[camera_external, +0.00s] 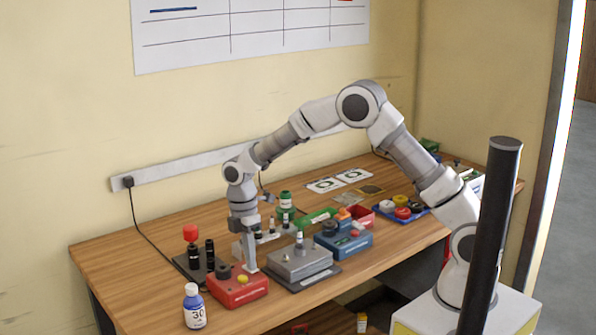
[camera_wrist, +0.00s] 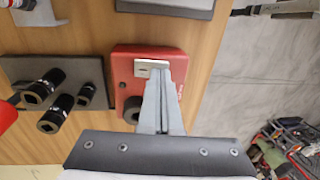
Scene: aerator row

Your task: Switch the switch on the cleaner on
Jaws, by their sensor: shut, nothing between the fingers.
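A red box (camera_external: 238,291) with a black knob (camera_external: 223,269) and a yellow button (camera_external: 243,280) sits near the table's front edge. My gripper (camera_external: 250,268) points down at the box's far right part, its fingers shut and empty. In the wrist view the shut fingers (camera_wrist: 162,85) lie over the red box (camera_wrist: 125,65), with their tips beside a small silver switch plate (camera_wrist: 150,66). The fingers hide part of the plate and box; the yellow button does not show there. I cannot tell whether the tips touch the switch or which way it is set. No readable label confirms this box as the cleaner.
A grey box (camera_external: 300,264) on a dark base stands close right, with a blue box (camera_external: 346,241) beyond. Left are a dark plate with black sockets (camera_external: 194,257) and a red knob (camera_external: 190,233). A white-blue bottle (camera_external: 194,308) stands in front. The table's left part is clear.

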